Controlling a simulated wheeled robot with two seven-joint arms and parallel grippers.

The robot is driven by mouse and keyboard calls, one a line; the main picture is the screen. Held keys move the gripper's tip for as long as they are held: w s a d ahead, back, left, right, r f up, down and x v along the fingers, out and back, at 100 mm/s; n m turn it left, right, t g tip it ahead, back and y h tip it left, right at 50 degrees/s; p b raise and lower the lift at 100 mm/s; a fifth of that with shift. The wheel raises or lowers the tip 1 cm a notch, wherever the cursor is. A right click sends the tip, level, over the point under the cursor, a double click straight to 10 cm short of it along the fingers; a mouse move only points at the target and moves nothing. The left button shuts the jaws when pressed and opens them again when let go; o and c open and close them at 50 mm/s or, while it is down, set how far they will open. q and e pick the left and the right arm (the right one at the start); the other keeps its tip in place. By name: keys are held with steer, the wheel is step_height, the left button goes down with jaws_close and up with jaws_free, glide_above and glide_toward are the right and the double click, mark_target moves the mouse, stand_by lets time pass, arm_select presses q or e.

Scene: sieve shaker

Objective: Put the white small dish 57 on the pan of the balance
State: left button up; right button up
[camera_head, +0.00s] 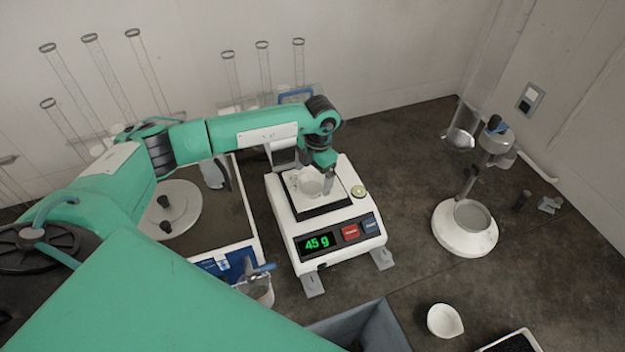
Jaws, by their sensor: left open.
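The balance (339,253) stands on the dark bench in the middle of the view, with a green display reading 45 g. A small white dish (311,186) sits on its pan (322,207); I cannot read a number on it. My left gripper (327,188) points down at the right side of this dish, with its fingers open and close to the rim. The gripper and wrist hide part of the dish, and I cannot tell whether a finger touches it. My right gripper is not in view.
Another small white dish (445,321) stands at the lower right, near a tray of dark grains (512,343). A white-based stand apparatus (464,240) is to the right. A clear beaker (260,288) is left of the balance. Tall glass tubes (115,75) line the back wall.

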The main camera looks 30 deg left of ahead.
mark_target(316, 186)
arm_select(q)
step_height(316, 186, up, 10)
steer(key=w+b, duration=0.1)
steer(key=b, duration=0.2)
steer(key=shift+d+b, duration=0.25)
steer(key=shift+b, duration=0.05)
